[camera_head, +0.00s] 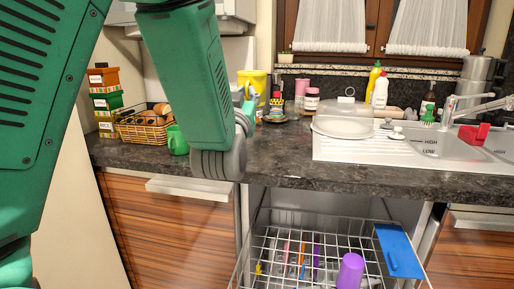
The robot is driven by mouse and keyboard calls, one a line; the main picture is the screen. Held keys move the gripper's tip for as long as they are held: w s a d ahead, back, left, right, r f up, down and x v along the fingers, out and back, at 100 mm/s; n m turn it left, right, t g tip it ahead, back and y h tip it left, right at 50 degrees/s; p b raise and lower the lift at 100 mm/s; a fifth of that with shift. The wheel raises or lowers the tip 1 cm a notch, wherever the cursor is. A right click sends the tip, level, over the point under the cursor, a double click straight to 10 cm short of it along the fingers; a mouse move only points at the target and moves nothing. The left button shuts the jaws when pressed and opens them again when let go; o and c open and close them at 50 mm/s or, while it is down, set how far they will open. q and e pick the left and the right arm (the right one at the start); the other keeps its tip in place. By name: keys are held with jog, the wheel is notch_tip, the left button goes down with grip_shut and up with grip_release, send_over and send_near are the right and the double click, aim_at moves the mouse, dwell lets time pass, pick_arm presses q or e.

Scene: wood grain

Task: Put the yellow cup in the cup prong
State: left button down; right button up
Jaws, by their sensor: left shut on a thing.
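The yellow cup (252,80) shows just right of my green left forearm, above the counter. My left gripper (247,99) is mostly hidden behind that forearm. It is shut on the yellow cup, though the contact is hard to see. The wire dishwasher rack (290,236) is pulled out below the counter, to the lower right of the gripper. A purple cup (350,270) stands upside down at the front of the rack. Single cup prongs are hard to make out. My right gripper is not in view.
The dark counter (300,170) holds a bread basket (143,128), a green cup (177,140), jars and bottles. A white sink and drainer (350,152) are at the right. A blue piece (400,250) sits at the rack's right side. The counter edge lies above the rack.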

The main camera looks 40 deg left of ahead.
pick_arm(q)
jog(key=shift+s+d, duration=0.2)
jog(key=shift+s, duration=0.1)
jog(key=n+b, duration=0.1)
jog(key=n, duration=0.2)
jog(key=shift+w+g+y, duration=0.1)
jog(key=shift+g+y, duration=0.2)
jog(key=shift+y, duration=0.1)
jog(key=n+b, duration=0.1)
jog(key=n, duration=0.1)
jog(key=shift+d+n+g+y, duration=0.1)
jog(key=shift+n+g+y, duration=0.3)
jog(key=shift+n+g, duration=0.4)
jog(key=shift+n, duration=0.4)
